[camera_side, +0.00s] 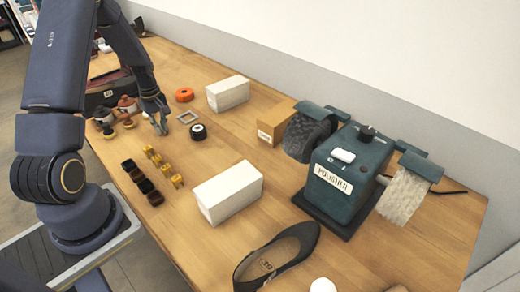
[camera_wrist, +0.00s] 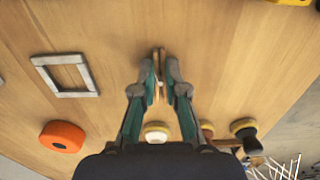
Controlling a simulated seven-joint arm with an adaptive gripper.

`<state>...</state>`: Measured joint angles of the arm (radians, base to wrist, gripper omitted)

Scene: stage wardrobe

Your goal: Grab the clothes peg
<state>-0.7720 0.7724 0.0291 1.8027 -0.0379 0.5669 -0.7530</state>
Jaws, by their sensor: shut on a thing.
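The clothes peg (camera_wrist: 162,56) is a slim wooden piece with a small metal part, seen end-on in the wrist view. My gripper (camera_wrist: 162,80) has its two fingertips closed on either side of it, close to the tabletop. I cannot tell whether the peg still touches the wood. In the side view my gripper (camera_side: 160,122) points down at the far left part of the table, beside a grey square frame (camera_side: 187,117). The peg is too small and too covered by the fingers to make out clearly there.
An orange ring (camera_side: 184,94), a black-and-white roll (camera_side: 198,131) and several brushes (camera_side: 127,106) lie near my gripper. Yellow pieces (camera_side: 163,166) and dark blocks (camera_side: 146,188) sit nearer the front. White boxes (camera_side: 228,93), a polisher (camera_side: 345,180) and a black shoe (camera_side: 292,248) stand right.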

